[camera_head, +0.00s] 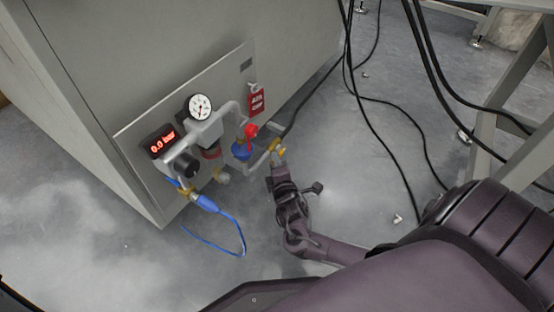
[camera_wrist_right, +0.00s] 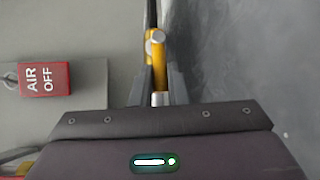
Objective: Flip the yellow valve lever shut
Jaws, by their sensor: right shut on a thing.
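The yellow valve lever (camera_head: 281,151) sits at the right end of the pipework on the grey cabinet's panel. My right gripper (camera_head: 277,163) reaches it from below. In the right wrist view the lever (camera_wrist_right: 160,62) runs between the two fingers of my right gripper (camera_wrist_right: 159,88), which are shut on it. The fingers and gripper body hide its near end. How far the lever is turned is hard to tell. My left gripper is not in view.
The panel carries a dial gauge (camera_head: 200,106), a red display (camera_head: 162,142) reading 0.0 bar, a red knob (camera_head: 251,130) and a red AIR OFF tag (camera_head: 256,102). A blue hose (camera_head: 226,215) hangs at left. Black cables (camera_head: 398,155) cross the floor at right.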

